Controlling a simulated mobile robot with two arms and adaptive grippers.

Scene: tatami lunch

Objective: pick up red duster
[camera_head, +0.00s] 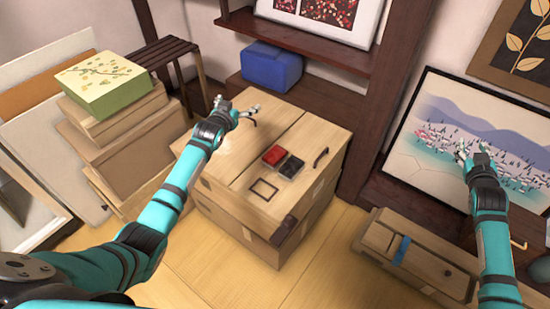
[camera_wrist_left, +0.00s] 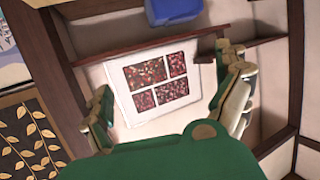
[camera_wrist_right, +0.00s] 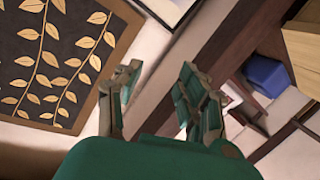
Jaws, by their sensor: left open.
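A small red block, which looks like the red duster (camera_head: 273,155), lies on top of the cardboard box (camera_head: 235,182) in the head view. A black block (camera_head: 290,167) lies right beside it. My left gripper (camera_head: 236,108) is over the far left part of the box top, apart from the red duster. In the left wrist view, its fingers (camera_wrist_left: 168,75) are spread and empty. My right gripper (camera_head: 472,152) is far to the right, in front of the landscape picture. Its fingers (camera_wrist_right: 160,80) are apart and empty in the right wrist view. Neither wrist view shows the duster.
A thin square frame (camera_head: 264,189) and a dark curved handle-like piece (camera_head: 320,158) also lie on the box. A blue container (camera_head: 271,67) stands behind it. Stacked boxes with a green box (camera_head: 102,84) stand left. A wooden case (camera_head: 415,257) lies at right.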

